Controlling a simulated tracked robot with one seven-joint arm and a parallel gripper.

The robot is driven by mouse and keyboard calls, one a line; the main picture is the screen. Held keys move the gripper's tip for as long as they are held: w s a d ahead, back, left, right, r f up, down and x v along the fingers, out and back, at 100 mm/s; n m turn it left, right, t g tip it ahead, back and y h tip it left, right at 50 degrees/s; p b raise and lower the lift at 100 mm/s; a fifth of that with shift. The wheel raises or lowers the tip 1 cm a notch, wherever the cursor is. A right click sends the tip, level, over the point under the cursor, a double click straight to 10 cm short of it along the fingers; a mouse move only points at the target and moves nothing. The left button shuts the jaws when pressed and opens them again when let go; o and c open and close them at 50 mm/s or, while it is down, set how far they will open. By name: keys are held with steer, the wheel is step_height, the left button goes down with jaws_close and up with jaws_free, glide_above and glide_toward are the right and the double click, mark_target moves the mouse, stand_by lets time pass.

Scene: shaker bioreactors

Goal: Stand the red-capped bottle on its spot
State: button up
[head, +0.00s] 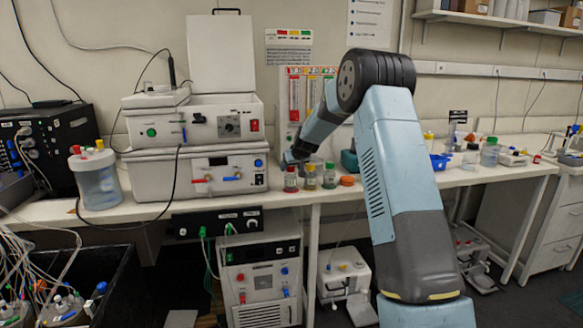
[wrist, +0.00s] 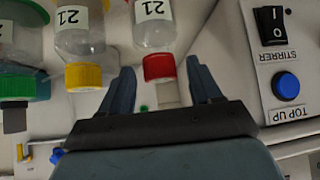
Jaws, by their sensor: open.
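The red-capped bottle (head: 290,180) stands upright on the white bench, just right of the stacked white instrument. In the wrist view its labelled clear body (wrist: 154,28) appears upside down, with the red cap (wrist: 159,68) nearest me. My gripper (wrist: 160,70) is open. Its two dark fingers lie on either side of the red cap, with gaps showing at both sides. In the head view my gripper (head: 289,160) is just above the bottle, and its fingers are hard to make out. I cannot tell which place is the bottle's spot.
A yellow-capped bottle (head: 310,177) and a green-capped bottle (head: 329,176) stand close at right, with an orange lid (head: 347,181) beyond. The instrument's panel with a blue button (wrist: 287,86) is close beside my gripper.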

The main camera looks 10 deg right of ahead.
steer(key=s+r, duration=0.7)
steer(key=s, duration=0.5)
steer(key=s+a+r+g, duration=0.1)
steer(key=s+r, duration=0.5)
steer(key=s, duration=0.5)
steer(key=s+r, duration=0.7)
steer(key=s, duration=0.5)
steer(key=s+f+m+g, duration=0.1)
steer(key=s+f, duration=0.1)
steer(key=s, duration=1.2)
steer(key=s+d+f+g+h, duration=0.1)
steer(key=s+f, duration=0.1)
steer(key=s, duration=1.1)
steer(key=shift+s+f+m, duration=0.15)
steer(key=shift+s+m, duration=0.25)
steer(key=shift+d, duration=0.1)
